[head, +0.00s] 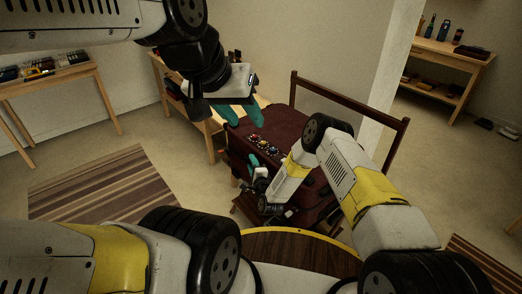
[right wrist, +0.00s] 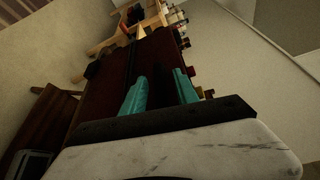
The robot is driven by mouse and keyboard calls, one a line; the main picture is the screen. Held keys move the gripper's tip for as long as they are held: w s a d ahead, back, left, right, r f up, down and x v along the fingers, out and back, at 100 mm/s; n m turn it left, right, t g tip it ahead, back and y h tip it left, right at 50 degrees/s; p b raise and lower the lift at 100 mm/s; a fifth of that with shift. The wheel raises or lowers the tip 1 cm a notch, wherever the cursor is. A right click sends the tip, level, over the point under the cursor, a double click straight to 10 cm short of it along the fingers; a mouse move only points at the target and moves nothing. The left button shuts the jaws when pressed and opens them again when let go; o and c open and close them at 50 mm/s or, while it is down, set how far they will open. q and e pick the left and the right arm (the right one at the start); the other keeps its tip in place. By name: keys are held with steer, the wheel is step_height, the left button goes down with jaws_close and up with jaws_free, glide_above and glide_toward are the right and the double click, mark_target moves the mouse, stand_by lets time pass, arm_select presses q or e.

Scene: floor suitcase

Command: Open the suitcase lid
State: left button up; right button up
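The dark maroon suitcase (head: 285,122) sits in the middle of the head view, with a flat top; I cannot tell whether its lid is fully shut. A row of small coloured pieces (head: 264,143) lies along it. My left gripper (head: 241,114) is above its far left corner, teal fingers apart and pointing down, with nothing seen between them. My right gripper (head: 256,166) is low at its near left side, partly hidden by its own wrist. In the right wrist view, the right gripper's teal fingers (right wrist: 160,92) are apart beside a dark maroon surface (right wrist: 110,90), probably the suitcase.
A brown wooden frame (head: 350,96) rises behind the suitcase. A wooden table (head: 206,125) stands close on its left, another table (head: 50,77) at far left and a shelf (head: 450,55) at back right. A striped rug (head: 100,188) lies on open floor at left.

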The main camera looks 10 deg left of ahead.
jaws_close()
stand_by(1.4)
